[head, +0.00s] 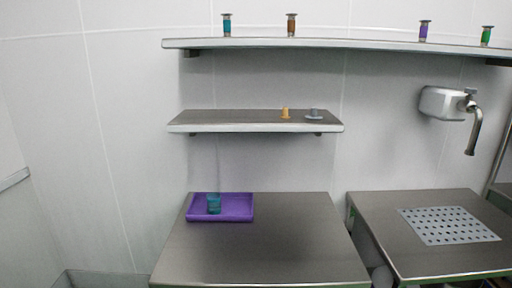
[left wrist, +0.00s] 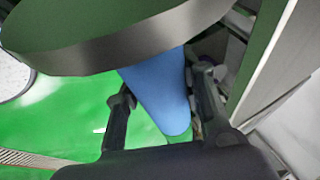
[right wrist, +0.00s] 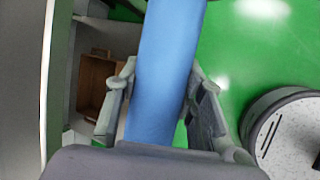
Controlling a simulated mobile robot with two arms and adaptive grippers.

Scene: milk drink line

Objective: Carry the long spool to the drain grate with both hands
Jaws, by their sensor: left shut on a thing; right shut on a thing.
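The long spool shows as a blue shaft in the left wrist view (left wrist: 162,100) and in the right wrist view (right wrist: 170,40). My left gripper (left wrist: 163,84) has its fingers on either side of the blue shaft and is shut on it. A large steel-like disc (left wrist: 110,50) crosses the top of that view; it looks like the spool's end flange. My right gripper (right wrist: 160,72) is shut on the blue shaft too. The drain grate (head: 449,225), a pale perforated plate, lies bare on the right-hand counter. Neither gripper nor the spool shows in the head view.
A purple tray (head: 236,199) with a teal cup (head: 214,204) stands on the left counter (head: 270,255). A gap separates it from the right counter (head: 385,225). A wall spout (head: 474,130) hangs above the grate's side. Small spools stand on the upper shelf (head: 350,43).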

